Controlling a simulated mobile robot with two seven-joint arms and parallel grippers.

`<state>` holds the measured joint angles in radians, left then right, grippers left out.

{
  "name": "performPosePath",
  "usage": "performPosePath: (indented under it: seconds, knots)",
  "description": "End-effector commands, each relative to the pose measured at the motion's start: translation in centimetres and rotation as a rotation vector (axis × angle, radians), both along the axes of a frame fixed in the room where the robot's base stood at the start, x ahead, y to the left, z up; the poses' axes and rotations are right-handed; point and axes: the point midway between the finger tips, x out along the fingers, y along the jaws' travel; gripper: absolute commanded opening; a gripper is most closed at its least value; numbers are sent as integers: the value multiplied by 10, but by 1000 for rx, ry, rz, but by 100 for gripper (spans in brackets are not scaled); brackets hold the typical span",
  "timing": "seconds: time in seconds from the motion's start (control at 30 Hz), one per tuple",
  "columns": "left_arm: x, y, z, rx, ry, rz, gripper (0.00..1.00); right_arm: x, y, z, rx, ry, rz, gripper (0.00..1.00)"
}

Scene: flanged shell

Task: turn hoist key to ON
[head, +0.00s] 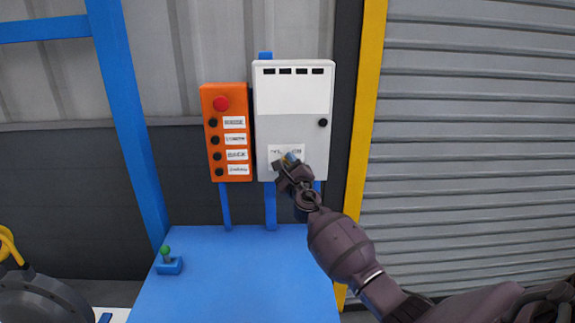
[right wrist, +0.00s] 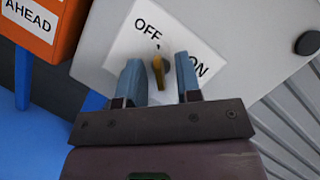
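The hoist key (right wrist: 158,72) is a small brass key on a white label plate (right wrist: 120,48) marked OFF at left and ON at right. In the right wrist view the key stands between the two words; its exact setting is hard to tell. The plate sits low on the white-grey control box (head: 291,127) in the head view, where my gripper hides the key. My right gripper (head: 287,161) is at the plate. Its blue fingers (right wrist: 160,80) stand open on either side of the key, with a gap visible on both sides. My left gripper is not in view.
An orange button panel (head: 226,132) with a red button hangs left of the box. A black knob (head: 322,123) sits on the box's right side. Below is a blue table (head: 235,275) with a small green-knobbed joystick (head: 168,262). A yellow post (head: 364,120) stands at right.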

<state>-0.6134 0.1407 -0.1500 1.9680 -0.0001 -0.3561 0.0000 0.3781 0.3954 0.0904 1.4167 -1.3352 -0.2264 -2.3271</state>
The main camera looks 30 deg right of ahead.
Motion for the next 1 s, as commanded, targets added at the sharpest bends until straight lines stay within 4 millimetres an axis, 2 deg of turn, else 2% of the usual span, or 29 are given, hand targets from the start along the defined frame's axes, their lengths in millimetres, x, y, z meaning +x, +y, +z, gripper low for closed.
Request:
performPosePath:
  seconds: [0.1, 0.3, 0.33, 0.73, 1.0]
  knots:
    - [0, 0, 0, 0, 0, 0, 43, 0, 0, 0, 0, 0, 0, 32]
    - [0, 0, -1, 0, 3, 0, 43, 0, 0, 0, 0, 0, 0, 1]
    - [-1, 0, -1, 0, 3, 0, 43, 0, 0, 0, 0, 0, 0, 0]
    - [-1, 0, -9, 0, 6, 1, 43, 0, 0, 0, 26, -19, 0, 0]
    - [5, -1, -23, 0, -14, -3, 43, 0, 1, -4, 156, -100, 0, 0]
